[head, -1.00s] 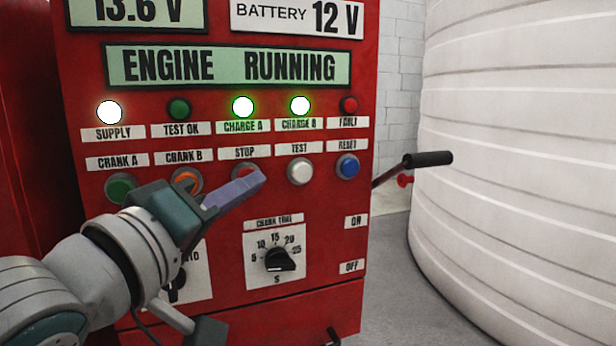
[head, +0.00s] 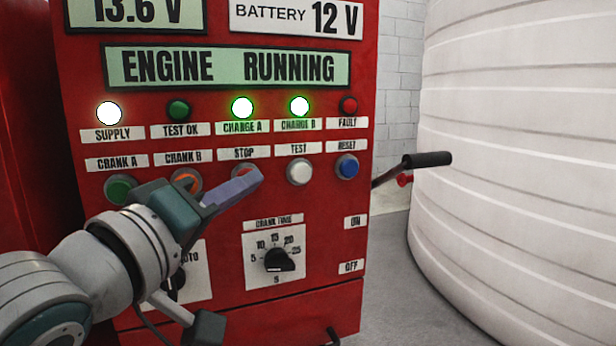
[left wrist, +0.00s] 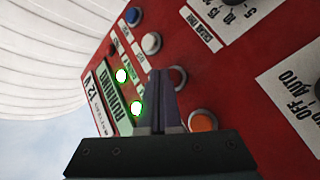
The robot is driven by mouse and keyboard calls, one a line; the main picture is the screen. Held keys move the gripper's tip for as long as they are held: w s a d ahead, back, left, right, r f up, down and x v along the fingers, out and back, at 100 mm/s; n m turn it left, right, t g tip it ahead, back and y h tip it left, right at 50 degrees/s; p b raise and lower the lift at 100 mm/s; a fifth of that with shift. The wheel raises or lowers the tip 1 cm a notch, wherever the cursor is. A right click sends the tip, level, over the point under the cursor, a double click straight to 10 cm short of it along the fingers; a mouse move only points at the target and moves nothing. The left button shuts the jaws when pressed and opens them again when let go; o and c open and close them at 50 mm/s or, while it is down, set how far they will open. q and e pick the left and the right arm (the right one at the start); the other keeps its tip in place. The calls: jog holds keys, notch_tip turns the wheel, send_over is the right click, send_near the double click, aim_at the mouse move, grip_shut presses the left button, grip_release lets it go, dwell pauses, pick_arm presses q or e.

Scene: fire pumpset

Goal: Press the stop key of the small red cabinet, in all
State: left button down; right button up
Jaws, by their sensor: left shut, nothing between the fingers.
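The small red cabinet (head: 200,235) faces me, with a row of round keys below a row of lamps. Its display (head: 228,67) reads ENGINE RUNNING. The red stop key (left wrist: 178,77) sits under the STOP label (head: 245,153); in the head view the finger covers most of it. My left gripper (head: 256,176) is shut and empty, its fingertips over the stop key. In the left wrist view, the fingertips (left wrist: 160,74) lie just beside that key. I cannot tell whether they touch it. My right gripper is not in view.
The orange crank B key (head: 186,180) and white test key (head: 300,171) flank the stop key. The blue reset key (head: 347,167) is further right. A crank time knob (head: 280,259) is below. A black-gripped lever (head: 428,159) sticks out right, near a large white tank (head: 520,180).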

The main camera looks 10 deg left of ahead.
pick_arm(q)
jog(key=shift+w+a, duration=0.2)
jog(key=shift+w, duration=0.15)
dwell(0.6)
jog(key=shift+s, duration=0.15)
jog(key=shift+s+d+p, duration=0.4)
jog(key=shift+s+p, duration=0.15)
jog(key=s+d+p, duration=0.1)
jog(key=s, duration=0.1)
jog(key=s+d+p, duration=0.1)
jog(key=s+d, duration=0.1)
jog(key=shift+s, duration=0.1)
dwell(0.5)
jog(key=shift+a, duration=0.1)
dwell(0.4)
